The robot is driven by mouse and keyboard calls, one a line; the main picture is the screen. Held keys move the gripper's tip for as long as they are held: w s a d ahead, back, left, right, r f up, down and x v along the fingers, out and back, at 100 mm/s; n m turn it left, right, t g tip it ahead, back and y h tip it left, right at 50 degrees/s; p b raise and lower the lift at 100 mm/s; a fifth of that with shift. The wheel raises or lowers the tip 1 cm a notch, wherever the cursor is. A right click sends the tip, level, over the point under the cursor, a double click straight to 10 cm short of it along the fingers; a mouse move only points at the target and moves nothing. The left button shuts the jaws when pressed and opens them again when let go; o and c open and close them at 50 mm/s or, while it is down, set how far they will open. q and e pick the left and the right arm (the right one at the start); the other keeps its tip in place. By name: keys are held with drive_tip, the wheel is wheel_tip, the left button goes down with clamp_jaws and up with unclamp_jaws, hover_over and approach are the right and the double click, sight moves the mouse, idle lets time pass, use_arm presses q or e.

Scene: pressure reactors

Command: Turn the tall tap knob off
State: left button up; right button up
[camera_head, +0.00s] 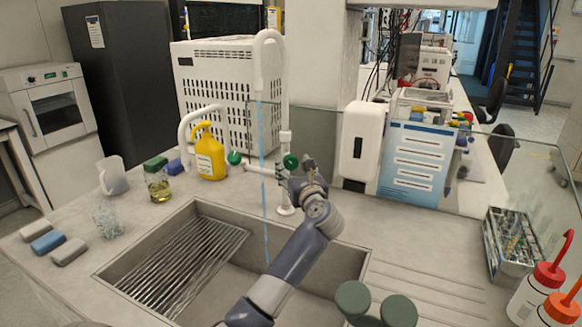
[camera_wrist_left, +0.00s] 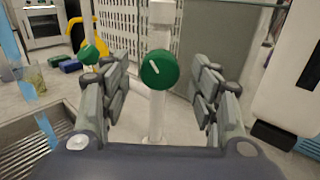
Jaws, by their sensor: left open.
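The tall white tap (camera_head: 285,95) arches over the sink, and a blue stream (camera_head: 263,180) falls from its spout into the basin. Its round green knob (camera_head: 291,161) is on the upright pipe. In the left wrist view the knob (camera_wrist_left: 160,69) faces me with a slanted white mark. My left gripper (camera_head: 303,172) is at the knob. In the wrist view my gripper (camera_wrist_left: 160,82) is open, with one finger on each side of the knob and visible gaps. A second green knob (camera_head: 235,158) is to the left, by the lower tap (camera_head: 188,122). My right gripper is not visible.
A yellow bottle (camera_head: 209,156), a beaker of yellow liquid (camera_head: 159,187) and sponges (camera_head: 46,242) stand left of and behind the sink (camera_head: 372,262). A white dispenser (camera_head: 361,142) is right of the tap. Dark green round tops (camera_head: 398,310) are at the front.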

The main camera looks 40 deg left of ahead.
sight(292, 164)
use_arm(q)
drive_tip(key=shift+b+x, duration=0.35)
drive_tip(key=shift+x, duration=1.3)
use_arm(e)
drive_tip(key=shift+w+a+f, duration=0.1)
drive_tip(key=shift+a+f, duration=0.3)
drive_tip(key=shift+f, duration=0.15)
use_arm(q)
drive_tip(key=c, duration=1.1)
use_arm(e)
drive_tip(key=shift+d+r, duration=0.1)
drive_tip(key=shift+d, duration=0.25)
